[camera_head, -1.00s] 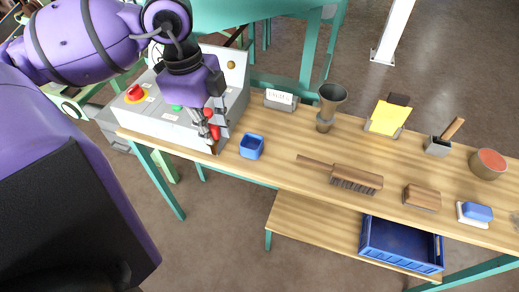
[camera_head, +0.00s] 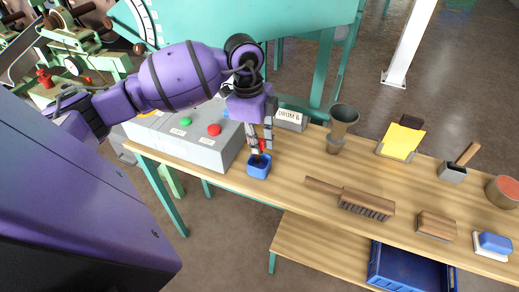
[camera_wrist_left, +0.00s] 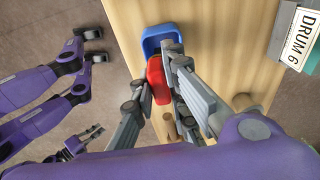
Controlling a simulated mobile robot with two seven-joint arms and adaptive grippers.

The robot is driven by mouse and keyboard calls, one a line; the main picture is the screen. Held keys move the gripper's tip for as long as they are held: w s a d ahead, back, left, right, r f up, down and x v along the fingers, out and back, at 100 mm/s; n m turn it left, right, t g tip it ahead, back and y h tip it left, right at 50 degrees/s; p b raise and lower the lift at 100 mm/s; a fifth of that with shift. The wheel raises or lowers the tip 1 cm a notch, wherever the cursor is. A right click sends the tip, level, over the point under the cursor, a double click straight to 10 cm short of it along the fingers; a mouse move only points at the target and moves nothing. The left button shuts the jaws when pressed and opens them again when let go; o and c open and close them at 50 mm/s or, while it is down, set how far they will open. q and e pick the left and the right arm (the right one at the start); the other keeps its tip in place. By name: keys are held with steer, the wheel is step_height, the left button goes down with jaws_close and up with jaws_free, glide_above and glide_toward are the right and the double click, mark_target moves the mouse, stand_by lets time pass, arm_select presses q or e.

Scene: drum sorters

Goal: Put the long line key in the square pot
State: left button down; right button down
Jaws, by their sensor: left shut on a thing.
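The blue square pot (camera_head: 258,166) stands on the bench near its left end; it also shows at the top of the left wrist view (camera_wrist_left: 150,40). My left gripper (camera_head: 260,143) is above the pot and pointing down, shut on the red key (camera_wrist_left: 158,82). The red part of the key shows between the fingers, and in the left wrist view it overlaps the pot's near rim. I cannot tell whether its lower end is inside the pot. In the left wrist view, grey fingers of what looks like my right gripper (camera_wrist_left: 82,142) show at the lower left, away from the bench.
A grey control box (camera_head: 195,142) with buttons is just left of the pot. A DRUM 6 sign (camera_head: 290,119) and a metal funnel (camera_head: 342,125) stand behind and right. A brush (camera_head: 355,199) lies to the right. Bare wood lies in front of the funnel.

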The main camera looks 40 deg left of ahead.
arm_select(q)
steer(key=shift+w+f, duration=0.4)
steer(key=shift+f, duration=1.55)
steer(key=shift+f, duration=0.1)
steer(key=c, duration=1.7)
jaws_free()
steer(key=shift+c, duration=0.2)
steer(key=r, duration=0.4)
steer(key=a+r, duration=0.1)
steer(key=r, duration=0.7)
steer(key=shift+s+a+r, duration=0.1)
steer(key=shift+s+a, duration=0.05)
steer(key=shift+s, duration=0.05)
